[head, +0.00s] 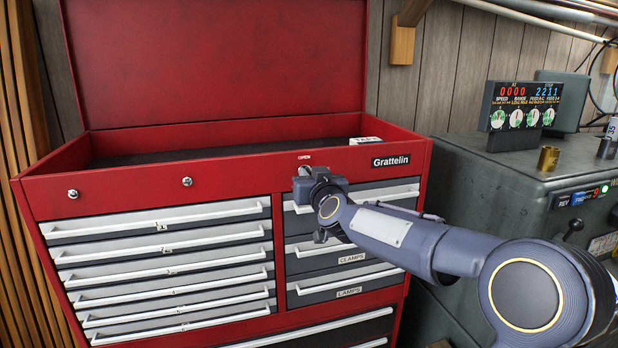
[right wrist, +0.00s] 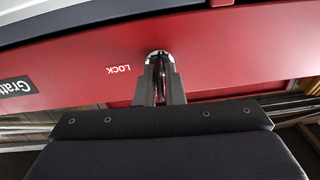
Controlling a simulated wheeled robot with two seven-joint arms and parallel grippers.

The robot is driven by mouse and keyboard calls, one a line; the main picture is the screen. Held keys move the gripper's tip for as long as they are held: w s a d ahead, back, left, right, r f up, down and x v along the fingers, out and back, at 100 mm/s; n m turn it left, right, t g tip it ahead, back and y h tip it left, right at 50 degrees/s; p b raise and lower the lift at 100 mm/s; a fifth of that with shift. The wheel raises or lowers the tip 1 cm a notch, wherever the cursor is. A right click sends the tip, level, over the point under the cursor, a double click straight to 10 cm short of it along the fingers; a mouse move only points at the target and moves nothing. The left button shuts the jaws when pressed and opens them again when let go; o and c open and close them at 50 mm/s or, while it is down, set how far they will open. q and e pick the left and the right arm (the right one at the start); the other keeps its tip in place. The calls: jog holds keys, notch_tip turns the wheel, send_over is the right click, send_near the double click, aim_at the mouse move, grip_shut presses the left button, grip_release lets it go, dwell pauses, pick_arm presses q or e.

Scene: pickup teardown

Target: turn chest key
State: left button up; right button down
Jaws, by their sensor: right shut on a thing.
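The red tool chest (head: 130,190) stands with its lid (head: 215,60) raised. My right gripper (head: 303,180) is at the chest's front top rail, just below the printed word OPEN, and hides the lock there in the head view. In the right wrist view my right gripper (right wrist: 160,80) has its fingers close together on the key, right at the silver lock (right wrist: 160,55). The fingers hide nearly all of the key, so its angle cannot be told. The word LOCK is printed upside down beside the lock. My left gripper is in neither view.
Drawers with white handles (head: 160,225) fill the chest's front, all apparently shut. Two small round silver fittings (head: 187,182) sit on the rail to the left. A grey machine (head: 500,200) with a display (head: 522,106) stands close on the right.

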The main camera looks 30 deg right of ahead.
jog(key=m+b, duration=0.1)
jog(key=m, duration=0.2)
jog(key=shift+m+b, duration=0.3)
jog(key=shift+m, duration=0.1)
jog(key=m+b, duration=0.1)
jog(key=m, duration=0.3)
jog(key=shift+f+m+b, duration=0.1)
jog(key=shift+m+b, duration=0.2)
jog(key=m+b, duration=0.1)
jog(key=m, duration=0.3)
jog(key=shift+d+f+m, duration=0.1)
jog(key=shift+m, duration=0.2)
jog(key=shift+m+b, duration=0.65)
jog(key=shift+m, duration=1.35)
jog(key=c, duration=1.6)
grip_release()
